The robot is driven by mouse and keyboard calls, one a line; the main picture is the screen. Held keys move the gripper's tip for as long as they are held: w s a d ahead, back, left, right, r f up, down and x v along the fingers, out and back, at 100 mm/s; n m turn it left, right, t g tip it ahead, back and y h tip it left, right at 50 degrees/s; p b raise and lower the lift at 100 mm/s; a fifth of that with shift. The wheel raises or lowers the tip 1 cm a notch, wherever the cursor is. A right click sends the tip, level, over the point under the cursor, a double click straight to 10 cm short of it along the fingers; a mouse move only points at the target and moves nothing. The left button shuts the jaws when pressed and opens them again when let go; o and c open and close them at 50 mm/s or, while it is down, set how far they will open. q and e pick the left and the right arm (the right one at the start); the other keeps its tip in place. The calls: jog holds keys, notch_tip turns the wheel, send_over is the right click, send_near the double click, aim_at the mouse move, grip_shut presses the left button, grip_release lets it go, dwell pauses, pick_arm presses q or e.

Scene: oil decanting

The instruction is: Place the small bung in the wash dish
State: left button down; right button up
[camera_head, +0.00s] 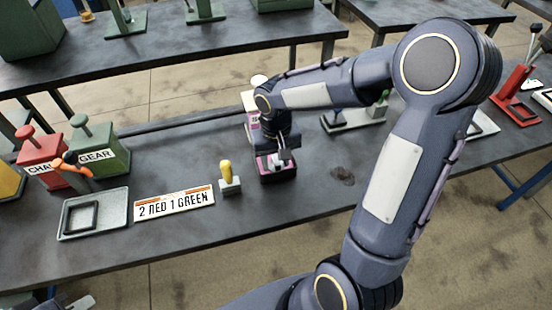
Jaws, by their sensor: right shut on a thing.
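A yellow-topped peg (226,172) on a grey block stands left of the dish. Further left are a sign reading 2 RED 1 GREEN (174,203), a grey tray (118,210), a red can (42,150) and a green GEAR can (105,150). My right arm covers much of the right side.

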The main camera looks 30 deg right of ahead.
aim_at(276, 160)
jog(key=shift+s+f, duration=0.1)
jog(key=shift+f, duration=0.25)
jog(key=o, duration=1)
jog(key=shift+s, duration=0.15)
jog(key=shift+f, duration=0.1)
notch_tip(276, 160, up, 13)
jog(key=p, duration=0.1)
jog(key=s+a+t+y, duration=0.2)
jog(key=s, duration=0.6)
jog(key=s+a+f+n+t+y, duration=0.1)
jog(key=s+a+t, duration=0.1)
jog(key=s, duration=0.6)
jog(key=shift+s+f+t+y, duration=0.3)
jog(key=shift+t+y, duration=0.1)
jog(key=shift+t, duration=0.4)
